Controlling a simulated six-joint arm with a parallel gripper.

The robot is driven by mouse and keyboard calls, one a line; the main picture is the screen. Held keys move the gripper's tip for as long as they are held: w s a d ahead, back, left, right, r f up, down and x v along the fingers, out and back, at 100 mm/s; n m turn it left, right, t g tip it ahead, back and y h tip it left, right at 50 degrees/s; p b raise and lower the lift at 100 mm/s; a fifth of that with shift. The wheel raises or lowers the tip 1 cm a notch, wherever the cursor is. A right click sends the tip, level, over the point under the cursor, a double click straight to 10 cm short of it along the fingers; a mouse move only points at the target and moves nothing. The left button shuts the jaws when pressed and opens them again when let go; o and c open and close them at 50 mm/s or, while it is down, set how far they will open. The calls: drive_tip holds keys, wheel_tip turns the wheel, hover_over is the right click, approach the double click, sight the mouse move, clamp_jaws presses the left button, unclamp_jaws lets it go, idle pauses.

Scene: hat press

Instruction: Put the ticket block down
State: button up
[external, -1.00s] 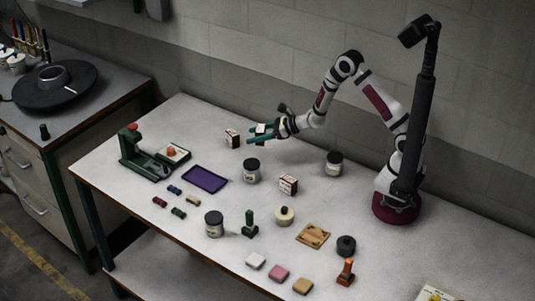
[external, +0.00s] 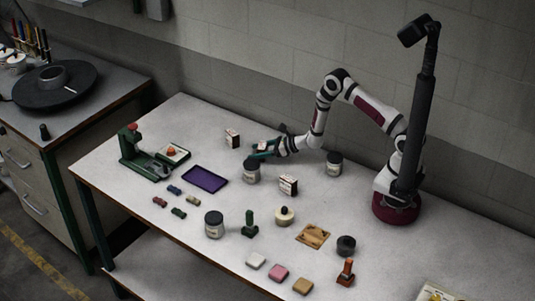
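The fingers cover part of the block. From this view I cannot tell whether the block touches the table or the jar.
A small box (external: 232,138) stands left of my gripper and another box (external: 288,185) stands to the front right. A purple tray (external: 205,180) lies to the left, with a green press (external: 143,158) beyond it. Another jar (external: 334,164) stands to the right.

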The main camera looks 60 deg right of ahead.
drive_tip(key=o, duration=0.4)
drive_tip(key=shift+r, duration=0.1)
